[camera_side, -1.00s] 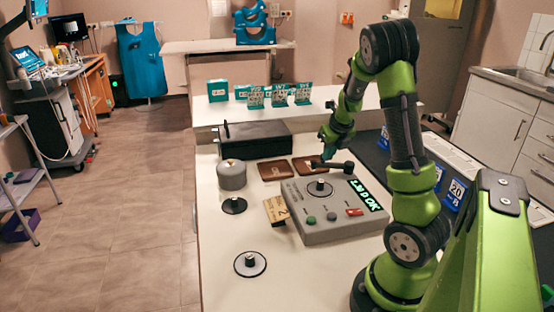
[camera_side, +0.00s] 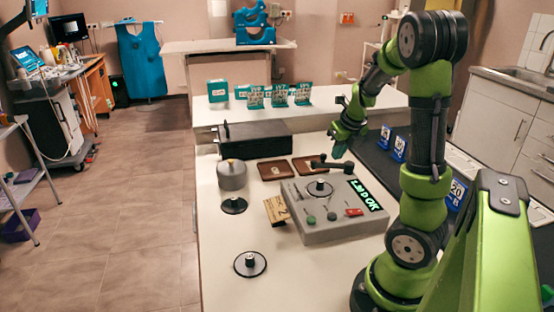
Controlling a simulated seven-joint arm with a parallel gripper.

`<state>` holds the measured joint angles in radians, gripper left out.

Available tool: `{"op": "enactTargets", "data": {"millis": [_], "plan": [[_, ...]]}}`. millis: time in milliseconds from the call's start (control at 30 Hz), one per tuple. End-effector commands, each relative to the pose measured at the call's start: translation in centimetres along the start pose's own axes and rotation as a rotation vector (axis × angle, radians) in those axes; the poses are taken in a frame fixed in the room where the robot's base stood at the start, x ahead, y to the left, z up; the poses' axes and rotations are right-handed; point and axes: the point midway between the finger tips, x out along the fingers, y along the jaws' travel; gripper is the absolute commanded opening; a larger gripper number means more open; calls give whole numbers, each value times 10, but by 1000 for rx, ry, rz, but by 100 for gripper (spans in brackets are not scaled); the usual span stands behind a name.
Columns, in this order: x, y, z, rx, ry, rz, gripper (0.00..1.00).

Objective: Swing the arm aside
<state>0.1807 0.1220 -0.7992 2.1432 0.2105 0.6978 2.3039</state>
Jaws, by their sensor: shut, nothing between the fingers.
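My arm is green and black and stands at the right of the white table (camera_side: 225,285). My gripper (camera_side: 338,148) is shut and empty. In the picture it sits above and right of the grey control box (camera_side: 330,225), by the dark strip along the table's right side. My gripper appears apart from the handle.
A round disc with a knob (camera_side: 250,264) lies in front. Blue number cards (camera_side: 399,147) stand on the dark strip.

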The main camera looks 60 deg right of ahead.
Motion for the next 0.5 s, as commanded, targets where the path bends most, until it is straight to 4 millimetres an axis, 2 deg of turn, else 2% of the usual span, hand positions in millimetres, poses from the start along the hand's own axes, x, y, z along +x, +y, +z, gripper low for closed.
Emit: {"op": "enactTargets", "data": {"millis": [33,200,400,500], "plan": [[-10,2,2,-3,-7,5,0],[-38,2,1,-1,-4,4,0],[-61,2,1,1,-2,2,0],[-67,2,0,2,0,0,0]]}}
